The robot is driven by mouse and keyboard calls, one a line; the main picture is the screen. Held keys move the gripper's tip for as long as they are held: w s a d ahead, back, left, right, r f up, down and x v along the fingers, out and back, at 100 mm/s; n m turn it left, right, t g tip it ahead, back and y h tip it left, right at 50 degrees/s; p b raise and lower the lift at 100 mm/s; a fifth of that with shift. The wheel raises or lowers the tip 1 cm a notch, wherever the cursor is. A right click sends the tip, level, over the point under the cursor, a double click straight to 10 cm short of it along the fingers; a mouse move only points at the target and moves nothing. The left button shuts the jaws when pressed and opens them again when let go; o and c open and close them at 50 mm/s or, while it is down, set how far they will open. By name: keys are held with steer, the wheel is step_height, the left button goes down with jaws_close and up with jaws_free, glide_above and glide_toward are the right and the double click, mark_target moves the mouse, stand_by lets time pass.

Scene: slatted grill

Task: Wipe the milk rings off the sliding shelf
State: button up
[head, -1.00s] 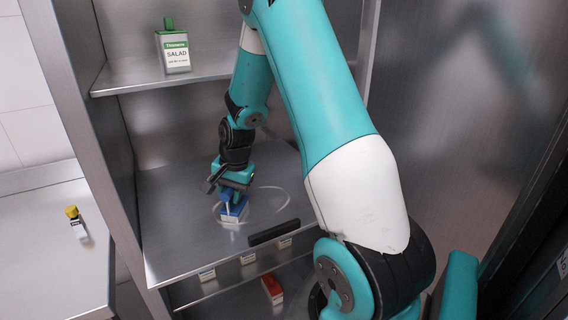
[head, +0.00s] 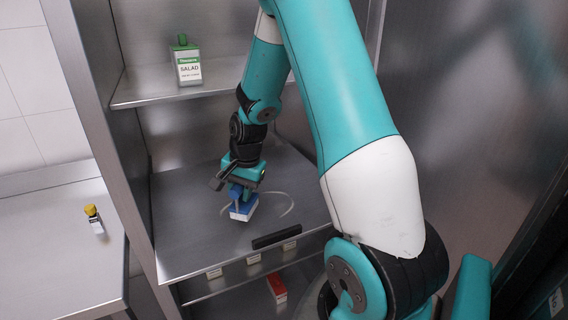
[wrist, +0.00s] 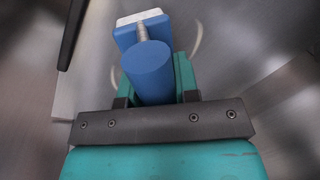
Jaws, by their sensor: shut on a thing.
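The sliding shelf (head: 190,228) is a bare metal plate in the cabinet with a dark handle (head: 276,236) at its front edge. My gripper (head: 240,190) is shut on a blue-handled wiper (head: 243,208) with a white pad, held down at the shelf; whether the pad touches it I cannot tell. In the wrist view the blue handle (wrist: 149,68) sits between my gripper's fingers (wrist: 155,85). Pale milk rings (head: 286,201) show as thin curved lines to the right and left of the wiper. The part under the wiper and gripper is hidden.
A red box (head: 277,288) lies on the lower shelf. A small yellow-capped bottle (head: 94,219) is on the left counter (head: 60,265). Cabinet walls stand close on both sides.

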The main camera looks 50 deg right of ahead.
steer(key=shift+r+p, duration=0.85)
steer(key=shift+r, duration=0.5)
